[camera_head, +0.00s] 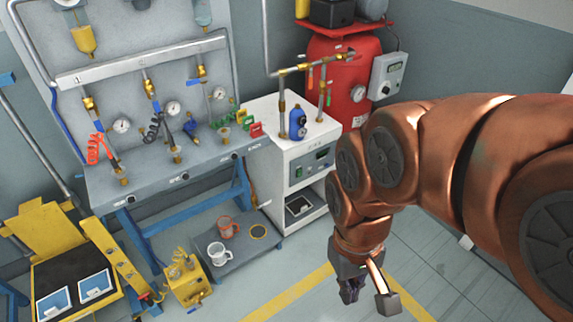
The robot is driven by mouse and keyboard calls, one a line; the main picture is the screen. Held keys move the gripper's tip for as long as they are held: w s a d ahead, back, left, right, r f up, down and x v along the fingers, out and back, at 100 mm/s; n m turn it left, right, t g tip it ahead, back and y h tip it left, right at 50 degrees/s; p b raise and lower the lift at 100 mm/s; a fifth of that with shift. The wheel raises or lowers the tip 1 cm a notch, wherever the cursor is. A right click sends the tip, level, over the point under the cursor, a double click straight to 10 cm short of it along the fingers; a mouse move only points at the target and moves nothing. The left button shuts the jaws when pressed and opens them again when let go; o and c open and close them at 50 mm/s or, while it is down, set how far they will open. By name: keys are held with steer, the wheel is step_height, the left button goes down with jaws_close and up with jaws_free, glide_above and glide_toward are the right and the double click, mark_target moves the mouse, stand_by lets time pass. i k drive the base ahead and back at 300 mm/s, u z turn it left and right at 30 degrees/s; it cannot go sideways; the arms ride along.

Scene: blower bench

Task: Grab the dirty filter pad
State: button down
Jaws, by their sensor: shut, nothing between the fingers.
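A dark grey pad with a pale frame (300,206) lies in the low opening of the white cabinet (262,140); it may be the dirty filter pad, but its surface is too small to judge. Two framed pads, a left one (54,305) and a right one (95,286), lie on a black mat on the yellow stand at lower left. They look pale and bluish; I cannot tell whether either is dirty. My gripper (368,296) hangs pointing down over the floor, right of and nearer than the cabinet. It is shut and empty, apart from all the pads.
The grey bench (165,196) carries gauges and hoses. A red tank (335,80) stands behind the cabinet. Floor around my gripper is clear.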

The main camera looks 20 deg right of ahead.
mark_target(297, 207)
steer(key=z, duration=2)
steer(key=i, duration=2.2)
steer(key=u, duration=3.95)
